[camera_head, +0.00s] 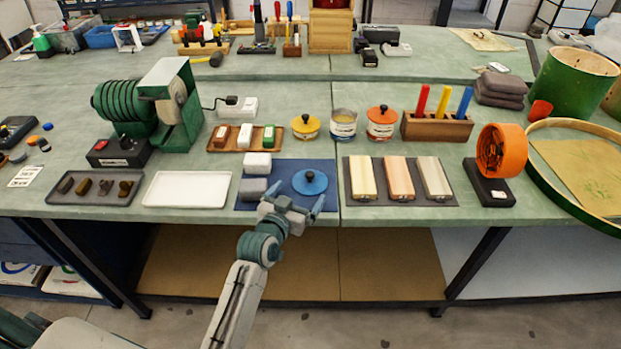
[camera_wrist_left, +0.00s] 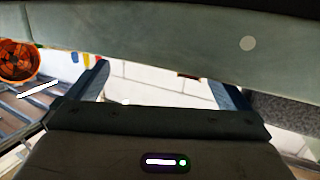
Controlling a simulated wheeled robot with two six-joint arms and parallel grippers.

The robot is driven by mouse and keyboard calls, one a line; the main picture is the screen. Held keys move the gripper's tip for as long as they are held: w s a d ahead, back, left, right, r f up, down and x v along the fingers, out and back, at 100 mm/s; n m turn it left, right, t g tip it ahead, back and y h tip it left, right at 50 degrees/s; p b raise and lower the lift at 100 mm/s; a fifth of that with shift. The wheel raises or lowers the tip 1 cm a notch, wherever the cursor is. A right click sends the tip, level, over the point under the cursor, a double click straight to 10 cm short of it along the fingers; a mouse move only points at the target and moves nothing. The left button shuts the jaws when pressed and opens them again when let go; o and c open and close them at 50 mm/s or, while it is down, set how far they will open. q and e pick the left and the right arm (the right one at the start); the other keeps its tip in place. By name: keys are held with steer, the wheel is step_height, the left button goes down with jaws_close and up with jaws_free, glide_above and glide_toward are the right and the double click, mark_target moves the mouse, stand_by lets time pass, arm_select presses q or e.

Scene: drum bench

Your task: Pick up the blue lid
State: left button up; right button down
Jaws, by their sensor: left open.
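The blue lid (camera_head: 310,182) is a round disc with a dark knob, lying on the right part of a dark blue mat (camera_head: 243,205) near the bench's front edge. My left gripper (camera_head: 297,197) is at the front edge of the mat, just in front of the lid and slightly left of it in the head view. Its fingers are spread with nothing between them. In the left wrist view the open fingers (camera_wrist_left: 165,85) also show, and I cannot make out the lid there. My right gripper is not in view.
Grey and white blocks (camera_head: 257,164) sit on the mat left of the lid. A white tray (camera_head: 187,189) lies further left. A dark mat (camera_head: 380,198) with three wooden bars lies to the right. An orange wheel (camera_head: 502,150) stands beyond it. Yellow and orange lidded tins stand behind.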

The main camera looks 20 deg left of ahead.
mark_target(309, 181)
arm_select(q)
steer(key=w, duration=0.2)
steer(key=w+p, duration=0.1)
steer(key=w, duration=0.2)
steer(key=shift+w+d+f+p, duration=0.3)
steer(key=shift+f, duration=0.1)
steer(key=shift+w+f, duration=0.2)
steer(key=shift+w, duration=0.25)
steer(key=c, duration=0.8)
steer(key=shift+o, duration=0.2)
steer(key=shift+r, duration=0.1)
